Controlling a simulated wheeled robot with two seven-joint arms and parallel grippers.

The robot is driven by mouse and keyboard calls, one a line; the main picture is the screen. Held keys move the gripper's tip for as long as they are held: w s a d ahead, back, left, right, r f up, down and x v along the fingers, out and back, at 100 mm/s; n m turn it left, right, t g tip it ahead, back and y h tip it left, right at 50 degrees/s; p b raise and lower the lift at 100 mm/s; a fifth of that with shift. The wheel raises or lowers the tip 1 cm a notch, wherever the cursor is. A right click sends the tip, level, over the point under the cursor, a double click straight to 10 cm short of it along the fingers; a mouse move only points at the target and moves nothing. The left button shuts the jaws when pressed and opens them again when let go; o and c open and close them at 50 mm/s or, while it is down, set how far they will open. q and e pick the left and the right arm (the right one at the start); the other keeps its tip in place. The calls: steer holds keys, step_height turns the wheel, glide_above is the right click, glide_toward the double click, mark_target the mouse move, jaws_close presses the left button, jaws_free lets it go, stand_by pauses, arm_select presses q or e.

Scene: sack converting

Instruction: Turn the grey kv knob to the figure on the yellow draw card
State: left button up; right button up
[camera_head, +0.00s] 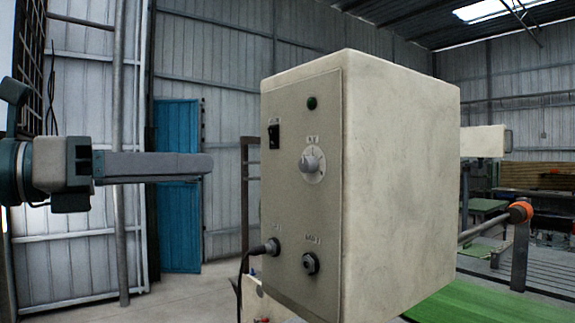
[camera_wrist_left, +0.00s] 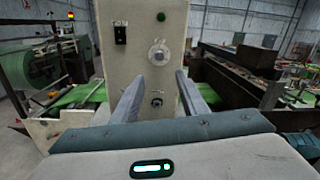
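The grey kv knob (camera_head: 311,162) sits on a pale round dial on the front panel of a cream control box (camera_head: 400,180). It also shows in the left wrist view (camera_wrist_left: 159,53), above and between the fingers. Its dial figures are too small to read. My left gripper (camera_head: 208,163) points at the panel from the left, at about knob height in the head view, with a gap before the panel. In the left wrist view its two fingers (camera_wrist_left: 160,76) are spread apart with nothing between them. I cannot make out a yellow draw card. My right gripper is not in view.
The panel also has a green lamp (camera_head: 312,103), a black rocker switch (camera_head: 274,135), a plugged-in cable connector (camera_head: 271,247) and a black socket (camera_head: 310,263). A green belt (camera_head: 470,302) and a bar with an orange collar (camera_head: 521,211) lie right of the box.

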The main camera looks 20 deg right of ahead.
arm_select(q)
steer(key=shift+w, duration=0.1)
stand_by(0.3)
steer(key=p, duration=0.8)
glide_toward(303, 166)
steer(key=x, duration=0.6)
steer(key=shift+d+r, duration=0.15)
steer(key=shift+d, duration=0.05)
steer(key=shift+p+x, duration=0.45)
steer(key=shift+x, duration=0.35)
jaws_close()
